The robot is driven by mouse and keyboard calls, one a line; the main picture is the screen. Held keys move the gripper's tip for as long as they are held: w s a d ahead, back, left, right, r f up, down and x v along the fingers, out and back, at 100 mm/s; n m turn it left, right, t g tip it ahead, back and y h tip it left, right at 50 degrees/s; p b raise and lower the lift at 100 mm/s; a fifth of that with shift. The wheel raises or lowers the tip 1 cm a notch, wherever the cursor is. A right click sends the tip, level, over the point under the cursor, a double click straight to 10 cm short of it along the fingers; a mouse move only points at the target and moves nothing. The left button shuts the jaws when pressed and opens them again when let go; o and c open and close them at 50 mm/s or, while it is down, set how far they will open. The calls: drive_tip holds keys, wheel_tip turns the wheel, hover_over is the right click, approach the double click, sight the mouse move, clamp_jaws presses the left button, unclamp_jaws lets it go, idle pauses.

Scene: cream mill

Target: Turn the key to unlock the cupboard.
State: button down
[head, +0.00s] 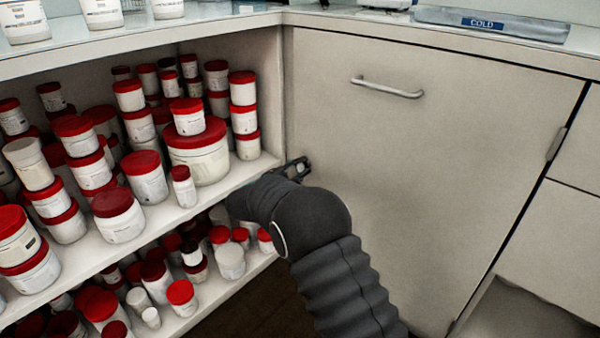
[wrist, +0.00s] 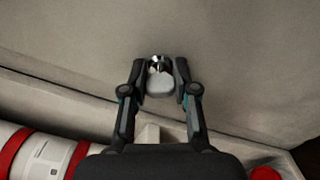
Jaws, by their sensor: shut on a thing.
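The cupboard door (head: 420,170) is a plain beige panel, closed, with a metal bar handle (head: 388,87) near its top and a hinge on its right edge. My gripper (head: 298,167) is at the door's left edge, mostly hidden behind my dark arm in the head view. In the wrist view my gripper (wrist: 160,80) has its two fingers closed on the key (wrist: 159,87), a rounded grey piece. A shiny metal lock part (wrist: 156,64) shows just beyond it against the door. How far the key is turned cannot be told.
Open shelves (head: 165,225) packed with red-lidded white jars stand directly left of the door, close to my arm. A countertop (head: 450,35) runs above, with a grey tray labelled COLD (head: 490,24). The door's face right of my arm is clear.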

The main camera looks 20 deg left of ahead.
drive_tip(key=m, duration=0.5)
drive_tip(key=shift+f, duration=0.15)
drive_tip(key=shift+m, duration=0.3)
idle(0.3)
drive_tip(key=c, duration=0.9)
unclamp_jaws()
drive_tip(key=shift+d, duration=0.1)
drive_tip(key=v, duration=1.2)
